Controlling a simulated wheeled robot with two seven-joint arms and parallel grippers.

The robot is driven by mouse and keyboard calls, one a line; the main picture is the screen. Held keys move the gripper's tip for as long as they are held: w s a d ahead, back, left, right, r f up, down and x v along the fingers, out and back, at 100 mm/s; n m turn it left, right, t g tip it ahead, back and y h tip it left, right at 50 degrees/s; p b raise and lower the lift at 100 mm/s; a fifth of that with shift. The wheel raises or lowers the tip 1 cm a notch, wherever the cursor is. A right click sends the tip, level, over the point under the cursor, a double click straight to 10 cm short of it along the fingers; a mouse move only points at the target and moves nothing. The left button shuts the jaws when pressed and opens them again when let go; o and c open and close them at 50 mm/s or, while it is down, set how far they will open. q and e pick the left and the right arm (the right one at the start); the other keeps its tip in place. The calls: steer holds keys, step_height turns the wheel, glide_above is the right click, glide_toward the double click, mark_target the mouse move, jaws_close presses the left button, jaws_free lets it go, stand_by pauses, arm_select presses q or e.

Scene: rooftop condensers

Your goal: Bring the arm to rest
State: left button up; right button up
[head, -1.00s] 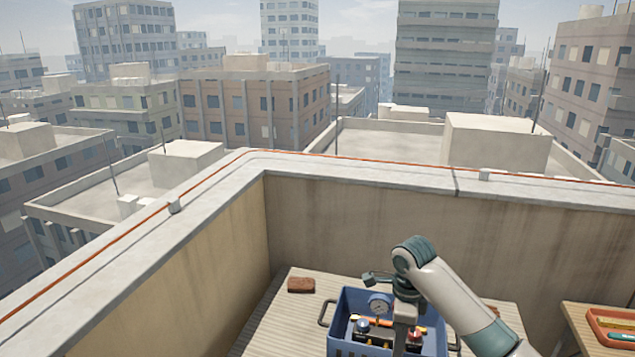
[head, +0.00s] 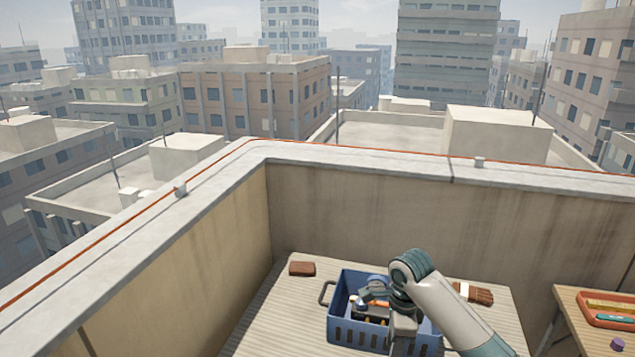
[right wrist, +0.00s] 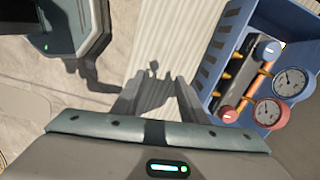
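My right arm (head: 440,300) reaches in from the right in the head view, its wrist in front of the blue crate. In the right wrist view my right gripper (right wrist: 157,95) is open, with its two fingers apart and nothing between them. Beyond the fingers is the pale ribbed surface (right wrist: 165,40), with the arm's shadow on it. The blue crate (head: 357,334) holds a gauge manifold; the wrist view shows its blue-rimmed gauge (right wrist: 289,83) and red-rimmed gauge (right wrist: 267,112). In the head view my wrist partly hides the manifold. My left gripper is not in view.
A wooden table (head: 566,303) at the right holds an orange tray (head: 590,312) and a purple item (head: 617,344). A parapet wall (head: 370,215) closes the back and left.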

steer(key=s+a+f+n+t+y, duration=0.1)
steer(key=s+a+f+n, duration=0.1)
steer(key=s+f+n, duration=0.55)
steer(key=s+a+f+n+y, duration=0.15)
steer(key=s+f+n, duration=0.3)
steer(key=s, duration=0.55)
steer(key=s+d+n+t+h, duration=0.1)
steer(key=s+d+n, duration=0.35)
steer(key=s, duration=0.65)
steer(key=s+d+n+t+h, duration=0.15)
steer(key=s+d+n, duration=0.3)
steer(key=s, duration=0.55)
step_height(320, 180, down, 28)
steer(key=s+g, duration=0.1)
steer(key=g, duration=0.1)
steer(key=s+d+f+b, duration=0.1)
steer(key=s+d+f, duration=0.1)
steer(key=s+f, duration=1.6)
steer(key=shift+s+d+f+n+g, duration=0.2)
steer(key=shift+f+n+g, duration=0.1)
steer(key=shift+n+g, duration=0.1)
